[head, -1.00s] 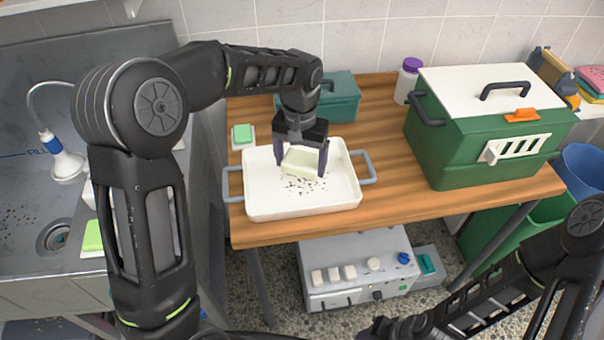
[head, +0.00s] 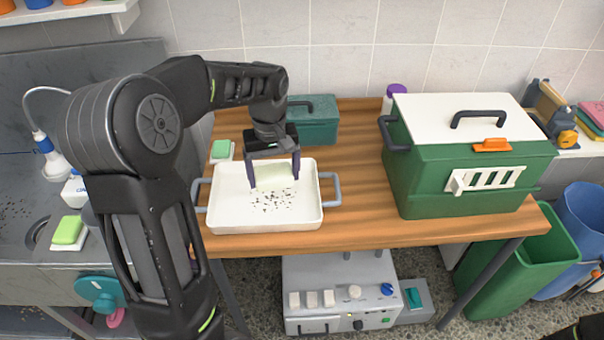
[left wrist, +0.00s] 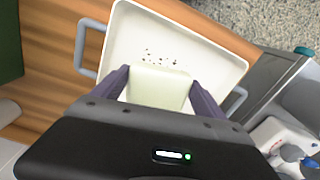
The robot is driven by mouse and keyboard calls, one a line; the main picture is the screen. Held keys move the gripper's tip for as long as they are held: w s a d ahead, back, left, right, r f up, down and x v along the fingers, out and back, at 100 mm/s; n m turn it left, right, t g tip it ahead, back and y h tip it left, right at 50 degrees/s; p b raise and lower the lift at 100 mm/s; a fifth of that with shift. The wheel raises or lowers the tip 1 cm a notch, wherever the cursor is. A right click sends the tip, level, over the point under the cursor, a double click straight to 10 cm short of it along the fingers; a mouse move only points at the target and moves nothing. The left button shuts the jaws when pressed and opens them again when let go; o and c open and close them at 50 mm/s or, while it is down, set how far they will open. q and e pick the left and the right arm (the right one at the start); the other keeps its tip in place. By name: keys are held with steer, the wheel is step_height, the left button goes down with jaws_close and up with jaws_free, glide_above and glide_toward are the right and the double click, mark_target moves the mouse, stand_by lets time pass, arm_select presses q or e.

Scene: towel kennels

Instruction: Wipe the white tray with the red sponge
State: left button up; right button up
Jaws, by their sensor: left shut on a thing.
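The white tray (head: 222,212) with grey side handles lies on the wooden table; it also fills much of the left wrist view (left wrist: 205,50). Dark specks (head: 272,201) are scattered on its floor in front of the held block. My left gripper (head: 274,180) is over the tray, pointing down, shut on a pale cream block (head: 273,176) that looks like a sponge, not red. The block shows between the fingers in the left wrist view (left wrist: 158,87). It is low over the tray; I cannot tell whether it touches.
A green box with a white lid (head: 455,165) stands right of the tray. A teal case (head: 315,125) is behind it. A green block on a white dish (head: 221,150) lies at the back left. The sink (head: 30,170) is left. Green (head: 520,265) and blue bins stand right.

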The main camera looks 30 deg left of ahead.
arm_select(q)
steer(key=shift+d+f+n, duration=0.15)
steer(key=shift+d+n, duration=0.15)
steer(key=shift+a+n, duration=0.25)
steer(key=shift+n, duration=0.05)
steer(key=shift+d+f, duration=0.1)
steer(key=shift+d, duration=0.05)
